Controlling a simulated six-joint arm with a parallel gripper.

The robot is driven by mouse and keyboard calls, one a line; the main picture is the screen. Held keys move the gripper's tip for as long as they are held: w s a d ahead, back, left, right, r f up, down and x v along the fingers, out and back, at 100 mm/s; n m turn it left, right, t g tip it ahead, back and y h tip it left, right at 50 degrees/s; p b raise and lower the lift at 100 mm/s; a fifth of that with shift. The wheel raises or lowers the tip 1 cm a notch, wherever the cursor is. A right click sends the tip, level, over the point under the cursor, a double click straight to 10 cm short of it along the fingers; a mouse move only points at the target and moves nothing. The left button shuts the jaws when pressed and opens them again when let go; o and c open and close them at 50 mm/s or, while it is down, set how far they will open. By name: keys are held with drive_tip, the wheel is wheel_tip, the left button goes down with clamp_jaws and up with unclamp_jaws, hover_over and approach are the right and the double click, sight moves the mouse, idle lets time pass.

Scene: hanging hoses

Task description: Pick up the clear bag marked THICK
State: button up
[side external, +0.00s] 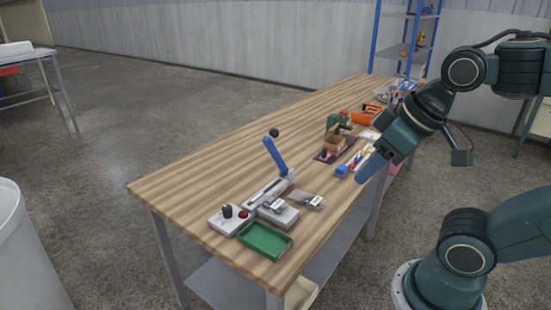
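A small clear bag (312,201) with a pale label lies on the wooden table, right of a grey box (278,214). Another small clear bag or packet (275,206) seems to lie on top of that grey box. Both labels are too small to read, so I cannot tell which one says THICK. My gripper (369,170) is a blue-grey tip pointing down and left, near the table's right edge, above and to the right of the bags. It appears apart from both. Whether its fingers are open or shut does not show.
A green tray (264,241) and a control box with a joystick and red button (229,218) sit at the near end. A blue lever (275,155) rises behind the bags. Tools and an orange item (371,114) crowd the far right side. The table's left side is clear.

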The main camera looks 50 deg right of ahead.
drive_tip(key=o, duration=0.6)
drive_tip(key=shift+o, duration=0.2)
drive_tip(key=g, duration=0.6)
hover_over(278, 203)
wheel_tip(278, 203, down, 14)
drive_tip(key=shift+f, duration=0.2)
drive_tip(key=shift+a, duration=0.1)
drive_tip(key=shift+f, duration=4.3)
